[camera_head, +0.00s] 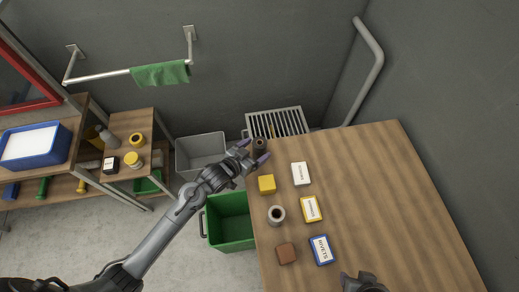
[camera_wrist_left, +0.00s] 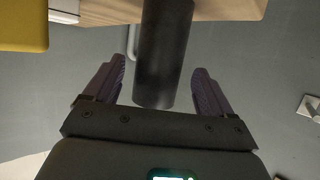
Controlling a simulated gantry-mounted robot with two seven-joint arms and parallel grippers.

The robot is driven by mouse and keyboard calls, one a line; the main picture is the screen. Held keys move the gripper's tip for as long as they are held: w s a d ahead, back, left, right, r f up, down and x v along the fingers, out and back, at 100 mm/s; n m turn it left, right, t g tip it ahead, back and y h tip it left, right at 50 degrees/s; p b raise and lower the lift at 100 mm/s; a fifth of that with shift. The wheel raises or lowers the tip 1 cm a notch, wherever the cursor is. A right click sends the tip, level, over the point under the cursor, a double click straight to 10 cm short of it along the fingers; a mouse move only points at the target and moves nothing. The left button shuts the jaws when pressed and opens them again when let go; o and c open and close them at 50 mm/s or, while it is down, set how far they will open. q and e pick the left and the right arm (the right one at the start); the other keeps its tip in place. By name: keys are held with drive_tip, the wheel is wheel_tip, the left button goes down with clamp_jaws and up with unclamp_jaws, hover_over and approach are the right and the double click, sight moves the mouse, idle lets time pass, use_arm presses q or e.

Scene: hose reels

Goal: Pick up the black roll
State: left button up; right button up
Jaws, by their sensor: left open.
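The black roll (camera_head: 260,146) stands at the far left corner of the wooden table. In the left wrist view the roll (camera_wrist_left: 163,50) is a dark cylinder between my fingers, with gaps on both sides. My left gripper (camera_head: 253,151) is open around the near side of the roll; its two purple-grey fingers also show in the left wrist view (camera_wrist_left: 160,75). My right gripper (camera_head: 364,282) shows only in part at the bottom edge, and its fingers cannot be made out.
A green bin (camera_head: 230,222) and grey bin (camera_head: 200,153) stand left. The table's right side is clear.

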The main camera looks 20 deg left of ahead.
use_arm(q)
drive_tip(key=x, duration=0.4)
drive_tip(key=shift+d, duration=0.1)
drive_tip(key=shift+f, duration=0.1)
drive_tip(key=c, duration=1.1)
